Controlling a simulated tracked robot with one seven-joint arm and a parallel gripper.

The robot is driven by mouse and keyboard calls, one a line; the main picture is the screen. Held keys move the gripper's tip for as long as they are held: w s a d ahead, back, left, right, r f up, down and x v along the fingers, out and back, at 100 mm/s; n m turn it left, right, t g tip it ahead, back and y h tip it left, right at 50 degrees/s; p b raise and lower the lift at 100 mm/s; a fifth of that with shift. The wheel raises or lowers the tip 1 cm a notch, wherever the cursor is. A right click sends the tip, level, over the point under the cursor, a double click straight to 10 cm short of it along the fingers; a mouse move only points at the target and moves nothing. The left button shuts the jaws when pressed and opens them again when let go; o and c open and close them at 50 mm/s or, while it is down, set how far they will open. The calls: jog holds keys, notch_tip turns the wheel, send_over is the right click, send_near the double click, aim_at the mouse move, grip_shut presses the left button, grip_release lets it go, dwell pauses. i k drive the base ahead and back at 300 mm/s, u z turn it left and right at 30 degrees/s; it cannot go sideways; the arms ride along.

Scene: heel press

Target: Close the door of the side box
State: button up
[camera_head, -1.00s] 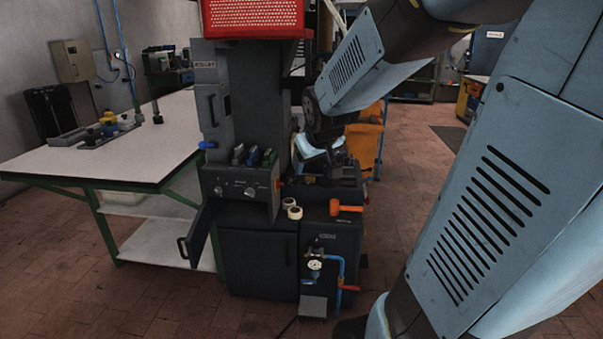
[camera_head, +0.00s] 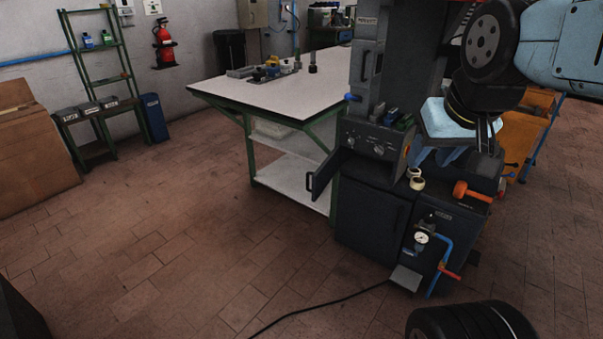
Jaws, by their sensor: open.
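The side box's dark grey door (camera_head: 325,173) stands open at the left of the press. It juts out toward the left and front, with a dark handle (camera_head: 310,186) near its free edge. The box itself is mostly hidden behind the door and the knobbed control panel (camera_head: 372,143). My gripper (camera_head: 487,142) is at the right, above the press's right side, pointing down. Its dark fingers look apart and empty. It is well to the right of the door and does not touch it.
An orange-handled part (camera_head: 473,194) and pale rolls (camera_head: 416,181) sit on the press base. A gauge with blue pipe (camera_head: 422,238) is at its front. A white-topped table (camera_head: 270,98) stands behind the door.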

aim_at(326, 171)
jog(key=u, duration=0.6)
jog(key=k, duration=0.75)
jog(key=u, duration=0.7)
jog(key=k, duration=0.35)
jog(key=u, duration=0.5)
jog(key=i, duration=0.95)
jog(key=z, duration=0.35)
jog(key=i, duration=1.05)
jog(key=z, duration=0.75)
jog(key=i, duration=0.9)
jog(key=z, duration=1.05)
jog(key=i, duration=0.7)
jog(key=z, duration=0.4)
jog(key=k, duration=0.7)
